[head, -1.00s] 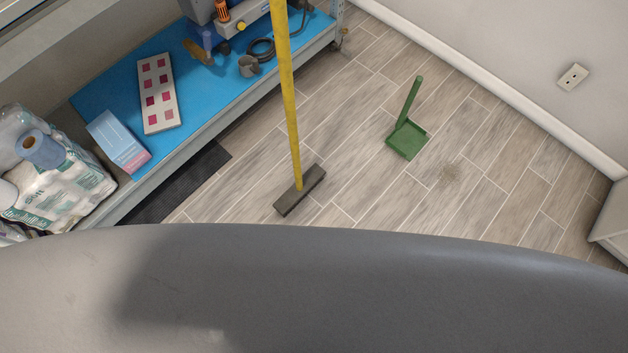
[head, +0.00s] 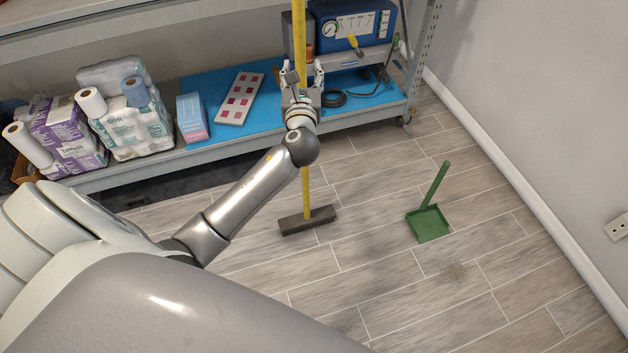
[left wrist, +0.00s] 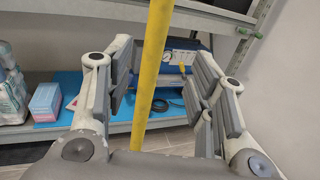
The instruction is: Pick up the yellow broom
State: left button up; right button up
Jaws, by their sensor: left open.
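The yellow broom (head: 306,182) stands upright on the floor with its dark grey head (head: 307,220) down, just in front of the shelf. My left gripper (head: 301,75) is at the upper part of the yellow handle. In the left wrist view the handle (left wrist: 152,75) runs from top to bottom between the two open fingers of the left gripper (left wrist: 165,85), nearer the left finger, with a gap to each side. My wrist hides a stretch of the handle in the head view. My right gripper is not in view.
The rack shelf with a blue mat (head: 262,112) holds paper rolls (head: 130,120), boxes and a blue machine (head: 350,30) close behind the gripper. A green dustpan (head: 429,222) stands on the floor to the right.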

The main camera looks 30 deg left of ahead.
aim_at(300, 53)
pick_arm(q)
jog(key=x, duration=0.4)
jog(key=shift+w+a+f, duration=0.2)
jog(key=shift+a+f, duration=0.05)
jog(key=shift+a, duration=0.2)
jog(key=shift+w+a, duration=0.1)
jog(key=shift+w, duration=0.2)
jog(key=shift+w+a+r, duration=0.2)
jog(key=shift+w+a, duration=0.05)
jog(key=shift+w, duration=0.15)
jog(key=x, duration=0.3)
jog(key=shift+w+a, duration=0.15)
jog(key=shift+a, duration=0.1)
jog(key=shift+w+a, duration=0.2)
jog(key=shift+w, duration=0.2)
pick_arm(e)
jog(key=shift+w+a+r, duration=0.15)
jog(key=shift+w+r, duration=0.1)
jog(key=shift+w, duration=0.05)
pick_arm(q)
jog(key=shift+c, duration=0.4)
jog(key=c, duration=1)
jog(key=shift+r, duration=0.15)
grip_shut()
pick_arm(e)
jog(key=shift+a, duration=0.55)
